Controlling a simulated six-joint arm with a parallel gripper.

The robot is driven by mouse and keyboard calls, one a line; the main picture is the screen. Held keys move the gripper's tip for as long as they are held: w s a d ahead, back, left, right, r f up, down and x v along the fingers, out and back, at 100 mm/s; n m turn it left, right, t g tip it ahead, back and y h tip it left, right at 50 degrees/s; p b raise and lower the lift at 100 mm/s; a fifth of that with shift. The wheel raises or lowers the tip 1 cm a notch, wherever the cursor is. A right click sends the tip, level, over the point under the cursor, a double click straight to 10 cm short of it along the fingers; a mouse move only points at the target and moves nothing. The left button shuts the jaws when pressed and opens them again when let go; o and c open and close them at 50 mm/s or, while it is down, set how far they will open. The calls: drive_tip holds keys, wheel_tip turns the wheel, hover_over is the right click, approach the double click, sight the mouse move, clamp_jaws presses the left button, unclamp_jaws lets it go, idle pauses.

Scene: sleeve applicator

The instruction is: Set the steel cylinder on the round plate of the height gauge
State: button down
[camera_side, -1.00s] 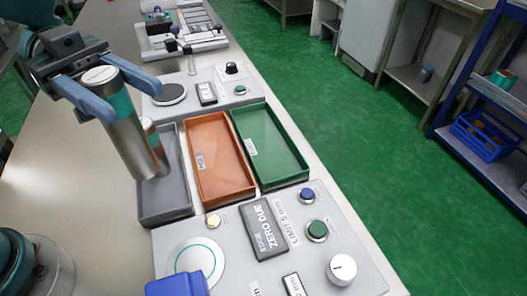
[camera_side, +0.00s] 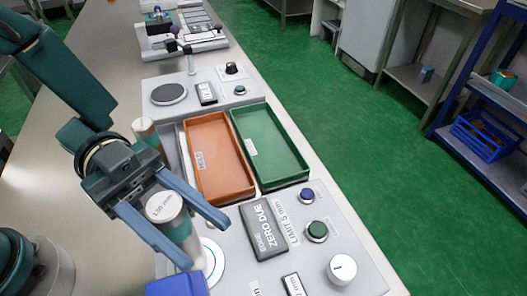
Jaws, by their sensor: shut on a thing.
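The steel cylinder (camera_side: 180,230) has a pale labelled top and a teal band. My gripper (camera_side: 206,245) is shut on it, one finger on each side, and holds it roughly upright. The cylinder is over the plate's left part in the picture. Its lower end is partly hidden by the finger, and I cannot tell if it touches the plate. A blue block (camera_side: 178,286) of the gauge stands just in front.
A second cylinder (camera_side: 146,130) stands in the grey tray (camera_side: 170,139), partly hidden by my arm. An orange tray (camera_side: 220,160) and a green tray (camera_side: 270,150) lie beside it.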

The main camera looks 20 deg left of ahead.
drive_tip(key=shift+f, duration=0.6)
drive_tip(key=shift+c, duration=1.8)
unclamp_jaws()
drive_tip(key=shift+f, duration=0.1)
